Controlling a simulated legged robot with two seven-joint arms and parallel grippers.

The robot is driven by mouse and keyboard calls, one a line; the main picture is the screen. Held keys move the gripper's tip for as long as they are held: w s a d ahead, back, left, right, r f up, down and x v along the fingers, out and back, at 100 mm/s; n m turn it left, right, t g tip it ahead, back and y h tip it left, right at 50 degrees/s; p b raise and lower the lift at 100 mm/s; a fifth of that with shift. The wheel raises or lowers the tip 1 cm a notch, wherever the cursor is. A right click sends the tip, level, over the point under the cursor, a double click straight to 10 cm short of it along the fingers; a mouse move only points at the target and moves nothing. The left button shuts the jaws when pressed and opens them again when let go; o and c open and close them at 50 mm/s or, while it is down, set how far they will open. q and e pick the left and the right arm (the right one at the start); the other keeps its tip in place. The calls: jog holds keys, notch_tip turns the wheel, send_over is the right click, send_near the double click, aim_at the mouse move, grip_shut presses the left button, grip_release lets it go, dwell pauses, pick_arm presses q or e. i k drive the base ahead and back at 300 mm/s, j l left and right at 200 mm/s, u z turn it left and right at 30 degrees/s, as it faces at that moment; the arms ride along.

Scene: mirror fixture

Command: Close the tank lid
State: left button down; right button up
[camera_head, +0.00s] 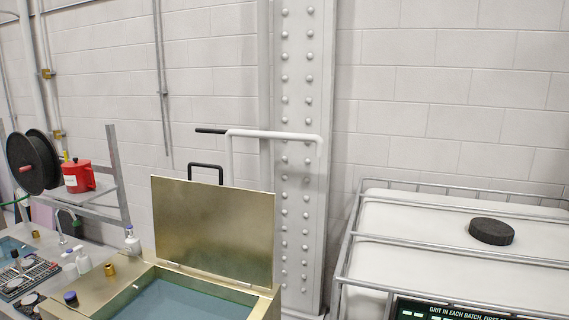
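The tank (262,306) is a brass-coloured box at the lower centre, with blue-grey liquid inside its open top. Its lid (213,228) is a flat brass-coloured panel that stands up along the tank's back edge, close to vertical. A black handle (206,167) shows above the lid's top edge. A white bent bar with a black grip (270,134) rises behind the lid; its lower end is hidden by the lid. Neither of my grippers is in view.
A caged white container (440,235) with a black cap (491,231) stands at the right. A riveted column (297,150) is behind the tank. At the left are a bench with bottles (132,240), a red can (78,176) and a black reel (32,162).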

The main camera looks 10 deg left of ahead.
aim_at(219, 230)
jog(key=i+j+z, duration=0.15)
jog(key=j+z, duration=0.75)
jog(key=j, duration=0.2)
jog(key=j+z, duration=0.4)
jog(key=j, duration=0.2)
